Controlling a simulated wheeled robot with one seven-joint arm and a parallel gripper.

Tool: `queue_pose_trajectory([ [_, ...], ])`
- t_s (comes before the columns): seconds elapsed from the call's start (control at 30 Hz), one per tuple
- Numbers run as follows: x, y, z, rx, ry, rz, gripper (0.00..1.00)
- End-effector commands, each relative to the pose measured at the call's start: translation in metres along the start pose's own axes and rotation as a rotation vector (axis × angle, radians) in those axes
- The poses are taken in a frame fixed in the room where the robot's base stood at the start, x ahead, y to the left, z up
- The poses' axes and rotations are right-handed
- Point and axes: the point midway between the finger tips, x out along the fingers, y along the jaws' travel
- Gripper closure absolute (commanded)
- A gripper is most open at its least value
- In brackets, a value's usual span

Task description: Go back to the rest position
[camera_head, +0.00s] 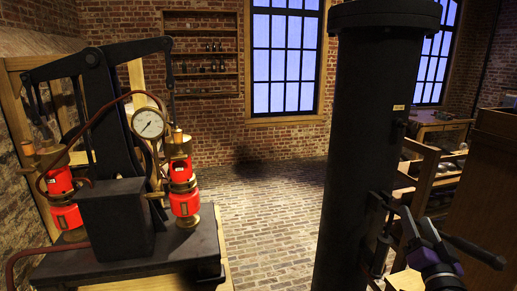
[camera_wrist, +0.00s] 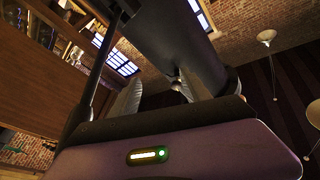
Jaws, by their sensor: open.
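My gripper (camera_wrist: 158,92) shows in the wrist view with two pale fingers apart. It is open. A tall black column (camera_wrist: 160,38) fills the space behind the fingers in the wrist view. A small metal fitting (camera_wrist: 178,77) on it shows close to the right finger; I cannot tell whether they touch. In the head view the column (camera_head: 364,130) stands upright right of centre. My arm's end, with purple parts, is low at its right side, close to fittings on the column. The fingertips are hard to make out there.
A pump machine with a gauge (camera_head: 148,123) and red cylinders (camera_head: 184,200) stands on a dark base (camera_head: 180,262) at left. A wooden cabinet (camera_head: 492,175) and shelving are close on the right. The brick floor (camera_head: 268,205) between machine and column is clear.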

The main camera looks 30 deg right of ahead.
Motion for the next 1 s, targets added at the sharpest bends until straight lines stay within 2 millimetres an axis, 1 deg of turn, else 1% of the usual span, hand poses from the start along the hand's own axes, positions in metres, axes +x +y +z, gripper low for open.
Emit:
queue_pose_trajectory([
  [0.03, -0.022, -0.007, 0.019, -0.041, -0.02, -0.015, 0.45],
  [0.1, -0.049, -0.018, 0.036, -0.098, -0.034, -0.04, 0.45],
  [0.17, -0.072, -0.028, 0.05, -0.143, -0.048, -0.063, 0.45],
  [0.2, -0.088, -0.034, 0.058, -0.172, -0.058, -0.08, 0.45],
  [0.27, -0.113, -0.044, 0.07, -0.211, -0.075, -0.108, 0.45],
  [0.3, -0.129, -0.05, 0.077, -0.237, -0.086, -0.127, 0.45],
  [0.37, -0.154, -0.059, 0.086, -0.271, -0.105, -0.157, 0.45],
  [0.4, -0.17, -0.065, 0.091, -0.294, -0.117, -0.179, 0.45],
  [0.57, -0.236, -0.085, 0.107, -0.367, -0.178, -0.267, 0.45],
  [0.6, -0.253, -0.089, 0.111, -0.381, -0.197, -0.29, 0.45],
  [0.67, -0.277, -0.095, 0.114, -0.4, -0.225, -0.323, 0.45],
  [0.7, -0.293, -0.098, 0.116, -0.412, -0.247, -0.346, 0.45],
  [0.73, -0.306, -0.101, 0.117, -0.419, -0.264, -0.363, 0.45],
  [0.8, -0.333, -0.104, 0.12, -0.433, -0.309, -0.4, 0.45],
  [0.87, -0.357, -0.106, 0.122, -0.441, -0.354, -0.43, 0.45],
  [0.9, -0.373, -0.106, 0.124, -0.445, -0.389, -0.448, 0.45],
  [1.0, -0.407, -0.103, 0.129, -0.456, -0.477, -0.484, 0.45],
])
